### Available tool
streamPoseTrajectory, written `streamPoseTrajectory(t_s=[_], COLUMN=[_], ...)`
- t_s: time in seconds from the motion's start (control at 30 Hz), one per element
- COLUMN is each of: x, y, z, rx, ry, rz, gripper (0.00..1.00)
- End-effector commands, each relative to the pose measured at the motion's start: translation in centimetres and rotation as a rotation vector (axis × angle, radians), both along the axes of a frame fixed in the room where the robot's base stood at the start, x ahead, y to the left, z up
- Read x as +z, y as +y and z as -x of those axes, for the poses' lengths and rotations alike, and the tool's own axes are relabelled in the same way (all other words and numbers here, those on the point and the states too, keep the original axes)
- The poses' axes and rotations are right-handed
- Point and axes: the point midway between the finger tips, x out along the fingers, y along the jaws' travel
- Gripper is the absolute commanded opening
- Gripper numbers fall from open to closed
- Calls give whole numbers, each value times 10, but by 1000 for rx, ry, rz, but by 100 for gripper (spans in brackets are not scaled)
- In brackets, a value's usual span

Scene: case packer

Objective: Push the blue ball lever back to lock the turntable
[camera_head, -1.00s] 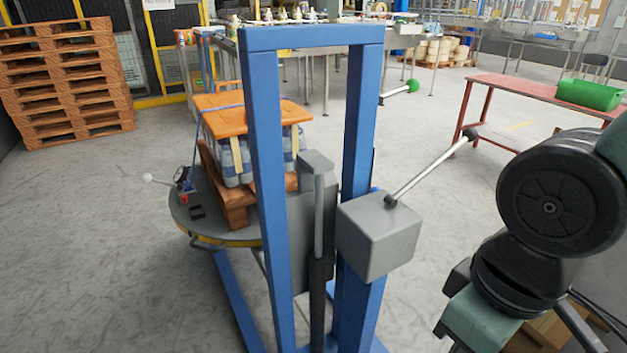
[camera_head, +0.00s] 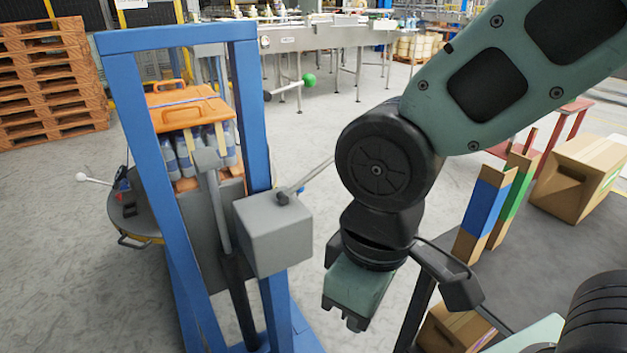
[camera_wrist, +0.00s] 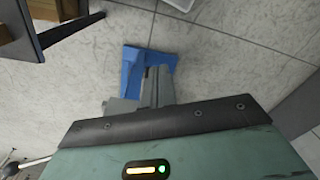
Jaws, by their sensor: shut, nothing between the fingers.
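The turntable (camera_head: 137,222) stands at the left, behind a blue upright frame (camera_head: 247,120), and carries a strapped load of bottles with an orange top (camera_head: 185,105). A white ball lever (camera_head: 82,177) sticks out at its left. A small blue spot (camera_head: 301,189) shows just right of the frame, behind the grey box; it may be the blue ball, but I cannot tell. My gripper (camera_head: 343,322) is shut and empty, pointing down, right of the box. It also shows in the wrist view (camera_wrist: 155,85).
A green ball lever (camera_head: 309,80) is by the conveyor at the back. At the right, a dark surface bears cardboard boxes (camera_head: 585,175). Stacked pallets (camera_head: 45,80) stand at the left. The blue foot (camera_wrist: 145,65) lies below my gripper in the wrist view.

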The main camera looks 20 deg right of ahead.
Motion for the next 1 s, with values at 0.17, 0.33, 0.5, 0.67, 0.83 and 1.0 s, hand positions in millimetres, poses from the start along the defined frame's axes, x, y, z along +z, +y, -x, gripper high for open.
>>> streamPoseTrajectory(t_s=[0.17, 0.33, 0.5, 0.67, 0.83, 1.0], x=[0, 0, -2, -12, -38, -81], y=[0, 0, 6, 19, 0, -70], z=[0, 0, -14, -81, -203, -317], rx=[0, 0, -10, -40, -81, -105], ry=[0, 0, 20, 92, 157, 149], rz=[0, 0, -14, -85, -226, -373], gripper=[0, 0, 0, 0, 0, 0])
